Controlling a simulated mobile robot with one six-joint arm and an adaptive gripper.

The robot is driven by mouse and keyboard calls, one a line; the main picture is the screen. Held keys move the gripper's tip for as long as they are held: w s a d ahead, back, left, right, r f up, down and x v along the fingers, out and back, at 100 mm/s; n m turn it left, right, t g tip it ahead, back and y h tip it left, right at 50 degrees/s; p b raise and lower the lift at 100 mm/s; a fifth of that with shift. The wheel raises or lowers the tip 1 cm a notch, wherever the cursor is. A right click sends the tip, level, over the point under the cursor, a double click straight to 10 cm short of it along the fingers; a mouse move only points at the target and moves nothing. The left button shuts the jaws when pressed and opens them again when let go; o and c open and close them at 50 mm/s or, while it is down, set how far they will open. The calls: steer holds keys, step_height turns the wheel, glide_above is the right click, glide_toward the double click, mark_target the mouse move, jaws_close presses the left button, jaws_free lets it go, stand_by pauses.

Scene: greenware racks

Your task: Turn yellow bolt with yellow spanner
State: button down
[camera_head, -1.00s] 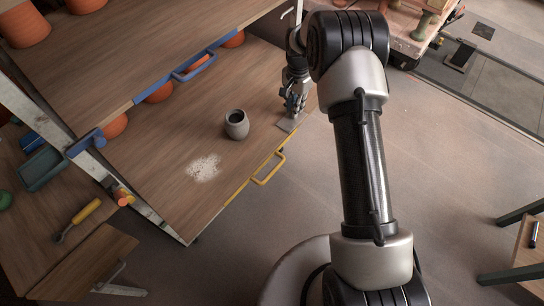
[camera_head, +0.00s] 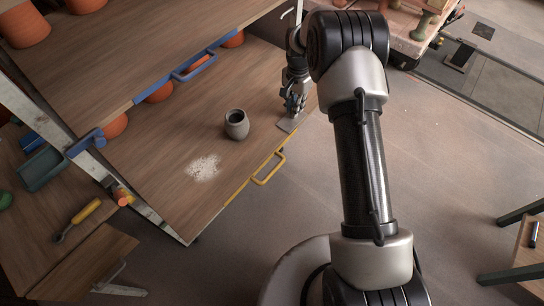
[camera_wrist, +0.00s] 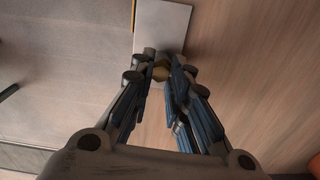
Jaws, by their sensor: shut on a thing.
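The yellow-handled spanner (camera_head: 85,212) lies on the wooden table at the left in the head view, far from my gripper. A short orange and yellow piece (camera_head: 122,197) sits at the metal post near it; I cannot tell whether it is the yellow bolt. My gripper (camera_head: 292,110) is at the right end of the yellow-handled shelf. In the wrist view my gripper (camera_wrist: 160,72) is shut on a flat grey plate-like tool (camera_wrist: 163,25) with a brownish end between the fingertips. The plate (camera_head: 288,125) is at the shelf surface; contact is unclear.
A grey pot (camera_head: 236,125) and a patch of white powder (camera_head: 203,167) are on the shelf (camera_head: 150,150). A yellow handle (camera_head: 268,168) juts from its front edge. A blue-handled shelf (camera_head: 130,45) is above. A green tray (camera_head: 41,168) lies at left.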

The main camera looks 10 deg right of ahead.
steer(key=shift+m, duration=0.3)
steer(key=c, duration=1.5)
jaws_free()
steer(key=shift+o, duration=0.2)
